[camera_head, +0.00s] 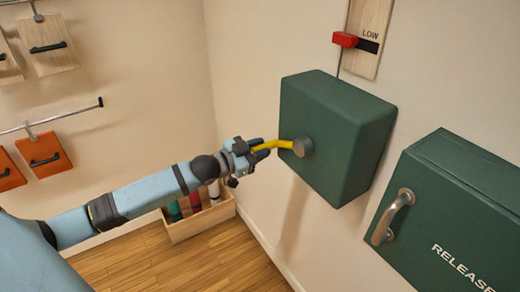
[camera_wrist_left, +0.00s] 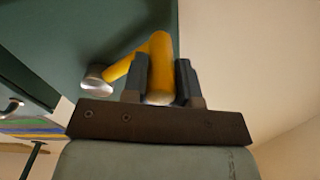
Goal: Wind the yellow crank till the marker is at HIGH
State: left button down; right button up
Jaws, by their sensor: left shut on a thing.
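The yellow crank (camera_head: 275,144) sticks out from a metal hub (camera_head: 303,147) on the front of a dark green box (camera_head: 335,125) on the wall. My left gripper (camera_head: 257,150) is shut on the crank's yellow handle. In the left wrist view the yellow crank (camera_wrist_left: 160,60) stands between the two dark fingers (camera_wrist_left: 160,85). The HIGH mark is outside the head view. My right gripper does not show.
A second green box (camera_head: 450,215) marked RELEASE, with a metal handle (camera_head: 393,216), is at the lower right. A wooden bin (camera_head: 200,220) with rolled items stands on the floor. Wooden and orange boards hang from rails on the left wall.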

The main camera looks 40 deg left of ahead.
pick_arm(q)
jog(key=shift+w+a+r+m+p, duration=0.1)
jog(key=shift+a+r+m+p, duration=0.1)
jog(key=shift+r, duration=0.15)
jog(key=shift+a+r+m+p, duration=0.1)
jog(key=shift+r+m+p, duration=0.1)
jog(key=shift+r, duration=0.15)
jog(key=r+m+p, duration=0.3)
jog(key=r+m, duration=0.1)
jog(key=r, duration=0.1)
jog(key=r+m+p, duration=0.2)
jog(key=shift+w+a+r+m+p, duration=0.2)
jog(key=shift+a+m+p, duration=0.1)
jog(key=shift+m, duration=0.1)
jog(key=s+d+r+m+p, duration=0.2)
jog(key=d+r+m+p, duration=0.4)
jog(key=m, duration=0.4)
jog(key=shift+s+r+m, duration=0.3)
jog(key=shift+r, duration=0.6)
jog(key=shift+d, duration=0.1)
jog(key=c, duration=0.9)
grip_release()
jog(key=shift+d, duration=0.1)
jog(key=shift+s+d, duration=0.1)
